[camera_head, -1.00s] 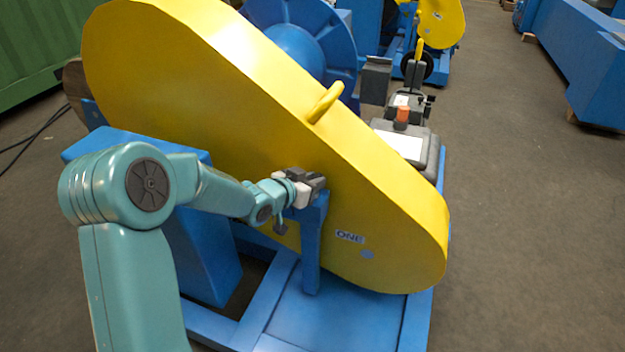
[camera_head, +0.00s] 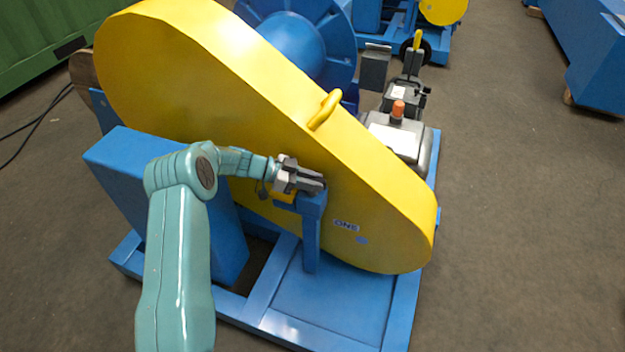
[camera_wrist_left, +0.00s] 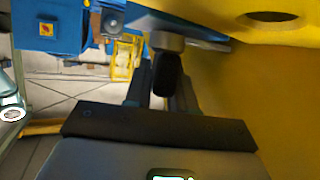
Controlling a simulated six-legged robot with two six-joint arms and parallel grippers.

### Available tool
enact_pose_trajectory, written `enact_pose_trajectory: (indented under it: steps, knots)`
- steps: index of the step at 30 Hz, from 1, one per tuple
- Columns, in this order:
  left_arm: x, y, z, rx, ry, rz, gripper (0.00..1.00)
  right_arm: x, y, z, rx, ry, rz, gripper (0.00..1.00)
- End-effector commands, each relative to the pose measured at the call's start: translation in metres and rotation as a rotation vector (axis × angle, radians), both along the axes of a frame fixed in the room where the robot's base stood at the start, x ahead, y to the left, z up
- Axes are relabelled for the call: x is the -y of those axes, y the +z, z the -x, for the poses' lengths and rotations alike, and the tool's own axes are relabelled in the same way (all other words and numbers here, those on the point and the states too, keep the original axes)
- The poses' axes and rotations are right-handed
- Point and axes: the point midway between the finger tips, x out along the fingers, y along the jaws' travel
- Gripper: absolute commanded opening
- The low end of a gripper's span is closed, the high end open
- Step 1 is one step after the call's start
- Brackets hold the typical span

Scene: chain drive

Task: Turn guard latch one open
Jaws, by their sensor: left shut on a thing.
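The yellow chain guard (camera_head: 220,90) carries a "ONE" label (camera_head: 346,225) near its lower right end. A blue post (camera_head: 311,235) stands in front of it. My left gripper (camera_head: 314,185) is at the top of this post, close to the guard's face. In the left wrist view, a dark latch grip (camera_wrist_left: 168,75) on a grey pivot (camera_wrist_left: 165,42) sits between the fingers of my left gripper (camera_wrist_left: 163,88), which is shut on it. In the head view the latch is mostly hidden by the gripper. My right gripper is not in view.
A yellow handle (camera_head: 325,109) sticks out of the guard's upper edge. The blue base frame (camera_head: 335,305) lies below. A grey box with an orange button (camera_head: 398,109) stands behind the guard. Open floor (camera_head: 500,230) lies to the right.

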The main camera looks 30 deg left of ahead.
Motion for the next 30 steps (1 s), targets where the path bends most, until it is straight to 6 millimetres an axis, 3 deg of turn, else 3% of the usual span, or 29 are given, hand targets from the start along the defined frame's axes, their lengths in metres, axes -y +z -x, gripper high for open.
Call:
enact_pose_trajectory:
  steps: [3, 12, 30]
  knots:
    - [0.0, -0.005, -0.001, 0.005, -0.083, -0.002, 0.0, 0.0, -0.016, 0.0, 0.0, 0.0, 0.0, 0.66]
    - [0.001, -0.002, -0.001, 0.004, -0.223, 0.0, 0.0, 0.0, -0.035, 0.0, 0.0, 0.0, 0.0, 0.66]
    - [0.002, 0.002, -0.001, 0.005, -0.271, 0.004, 0.0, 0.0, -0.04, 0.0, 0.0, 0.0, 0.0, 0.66]
